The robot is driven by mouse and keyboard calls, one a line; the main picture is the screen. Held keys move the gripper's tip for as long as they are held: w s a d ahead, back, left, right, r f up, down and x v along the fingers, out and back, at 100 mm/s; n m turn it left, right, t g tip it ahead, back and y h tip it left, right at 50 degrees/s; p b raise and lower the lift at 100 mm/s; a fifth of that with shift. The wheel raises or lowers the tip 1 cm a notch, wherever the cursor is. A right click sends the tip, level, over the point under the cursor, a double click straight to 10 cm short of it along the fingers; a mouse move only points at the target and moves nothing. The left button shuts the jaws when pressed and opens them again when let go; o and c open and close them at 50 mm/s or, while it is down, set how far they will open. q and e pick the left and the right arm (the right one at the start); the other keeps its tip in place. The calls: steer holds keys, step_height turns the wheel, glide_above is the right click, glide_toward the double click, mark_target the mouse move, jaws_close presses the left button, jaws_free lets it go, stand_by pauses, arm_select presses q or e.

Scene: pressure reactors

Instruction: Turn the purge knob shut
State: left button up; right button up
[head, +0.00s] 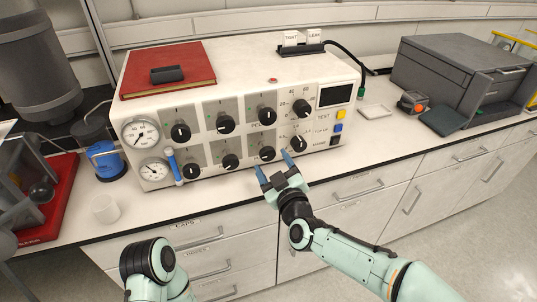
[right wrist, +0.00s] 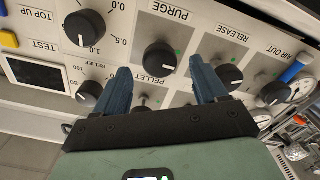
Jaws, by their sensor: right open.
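The purge knob (head: 267,153) is a black round knob in the lower row of the cream control panel, third from the left. In the right wrist view the purge knob (right wrist: 160,57) stands beside its PURGE label, with a small green dot near it. My right gripper (head: 273,163) is open and empty in front of this knob. In the right wrist view its two blue fingers (right wrist: 159,66) point at the panel, with the knob showing between their tips. I cannot tell how deep they reach; no contact shows. My left gripper is not in view.
The release knob (head: 231,161) is left of the purge knob and a scaled knob (head: 299,142) is close on its right. The pellet knob (head: 267,115) is above. A blue-handled lever (head: 173,166) sticks out at the left. The counter's front edge runs below the panel.

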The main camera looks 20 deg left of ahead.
mark_target(269, 157)
steer(key=shift+x, duration=2.4)
steer(key=c, duration=1.1)
